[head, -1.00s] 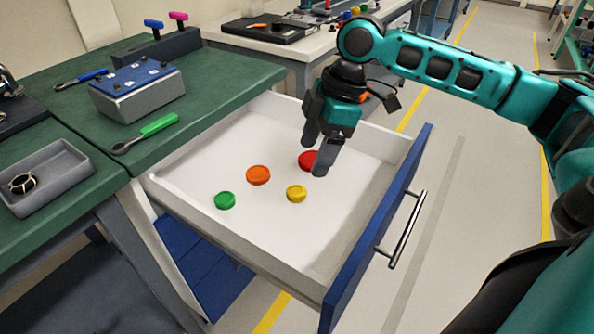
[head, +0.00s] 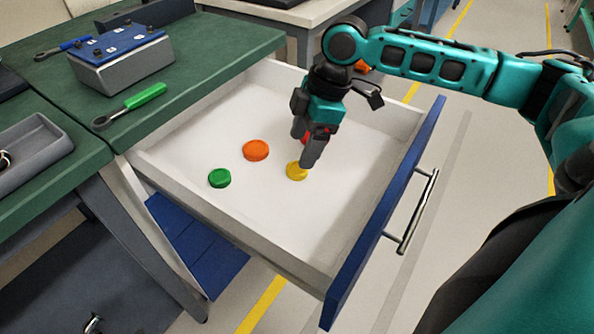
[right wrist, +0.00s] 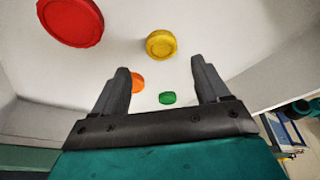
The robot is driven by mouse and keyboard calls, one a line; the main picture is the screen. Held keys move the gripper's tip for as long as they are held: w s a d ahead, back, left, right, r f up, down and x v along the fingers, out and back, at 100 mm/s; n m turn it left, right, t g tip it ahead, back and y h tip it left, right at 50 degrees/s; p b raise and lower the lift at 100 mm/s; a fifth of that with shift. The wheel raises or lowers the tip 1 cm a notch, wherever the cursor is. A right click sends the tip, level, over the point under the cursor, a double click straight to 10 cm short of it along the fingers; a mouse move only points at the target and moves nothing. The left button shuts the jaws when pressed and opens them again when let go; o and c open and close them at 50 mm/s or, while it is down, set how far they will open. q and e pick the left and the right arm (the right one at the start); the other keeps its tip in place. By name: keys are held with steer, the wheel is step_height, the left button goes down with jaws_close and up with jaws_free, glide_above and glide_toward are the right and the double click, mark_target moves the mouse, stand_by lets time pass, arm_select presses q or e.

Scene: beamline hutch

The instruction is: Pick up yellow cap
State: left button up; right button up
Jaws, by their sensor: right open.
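The yellow cap (head: 296,172) lies on the white floor of the open drawer, partly hidden behind my right gripper in the head view. My right gripper (head: 306,160) points down into the drawer, close to the yellow cap. In the right wrist view the jaws (right wrist: 162,82) are open and empty. There the yellow cap (right wrist: 161,45) shows beyond the fingertips, a little above the middle of the gap, not between the fingers. I cannot tell the exact height of the fingertips above the drawer floor. My left gripper is not in view.
An orange cap (head: 256,150) and a green cap (head: 219,178) lie left of the yellow one. A red cap (right wrist: 71,20) is mostly hidden behind my gripper in the head view. Drawer walls and the blue front (head: 385,215) enclose the space. The drawer's near part is clear.

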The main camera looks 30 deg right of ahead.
steer(key=x, duration=0.1)
steer(key=b+x, duration=0.1)
steer(key=x, duration=0.3)
steer(key=shift+s+d+f+b, duration=0.1)
steer(key=shift+s+d+b, duration=0.1)
steer(key=shift+s+b, duration=0.15)
steer(key=c, duration=1.1)
step_height(320, 180, up, 20)
steer(key=p, duration=0.6)
